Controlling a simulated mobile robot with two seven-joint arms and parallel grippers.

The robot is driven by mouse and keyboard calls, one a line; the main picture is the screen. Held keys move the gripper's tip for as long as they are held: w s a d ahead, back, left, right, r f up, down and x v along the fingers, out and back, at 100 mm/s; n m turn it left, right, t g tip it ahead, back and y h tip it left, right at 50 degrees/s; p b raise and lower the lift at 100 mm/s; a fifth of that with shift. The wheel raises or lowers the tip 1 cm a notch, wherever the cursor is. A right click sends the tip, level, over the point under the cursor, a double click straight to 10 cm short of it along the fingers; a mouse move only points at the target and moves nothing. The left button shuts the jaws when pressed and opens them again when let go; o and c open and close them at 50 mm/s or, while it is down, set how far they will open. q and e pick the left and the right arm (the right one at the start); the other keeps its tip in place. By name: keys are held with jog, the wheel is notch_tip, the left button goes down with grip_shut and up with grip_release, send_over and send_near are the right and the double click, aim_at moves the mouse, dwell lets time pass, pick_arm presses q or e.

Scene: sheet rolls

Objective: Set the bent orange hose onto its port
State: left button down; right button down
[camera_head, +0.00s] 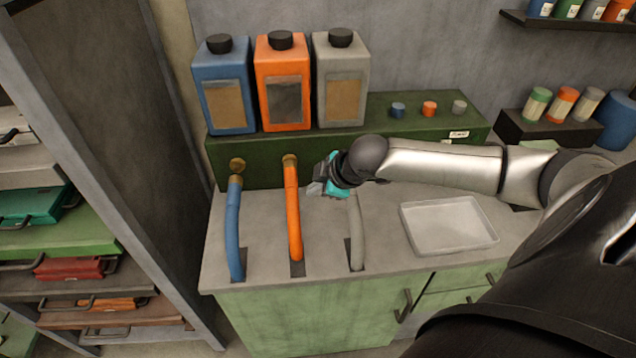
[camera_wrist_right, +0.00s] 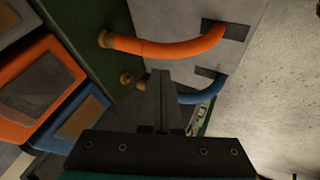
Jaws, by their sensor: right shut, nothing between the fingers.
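The orange hose (camera_head: 293,215) rises from a dark slot in the grey counter, and its upper end meets a brass port (camera_head: 289,159) on the green box. In the right wrist view the curved orange hose (camera_wrist_right: 170,48) also meets its brass port (camera_wrist_right: 104,39) at the green panel. My right gripper (camera_head: 316,189) is just right of the hose's upper part, apart from it. Its fingers (camera_wrist_right: 161,74) are shut and empty, pointing towards the hose in the wrist view. My left gripper is not in view.
A blue hose (camera_head: 233,230) stands left, its upper end below another brass port (camera_head: 237,164). A grey hose (camera_head: 357,235) stands right, its top hidden by my gripper. Blue, orange and grey jugs (camera_head: 341,80) stand on the green box. A pale tray (camera_head: 449,226) lies right.

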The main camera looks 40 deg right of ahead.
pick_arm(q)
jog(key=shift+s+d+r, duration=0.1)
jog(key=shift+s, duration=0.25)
pick_arm(e)
jog(key=shift+v, duration=0.75)
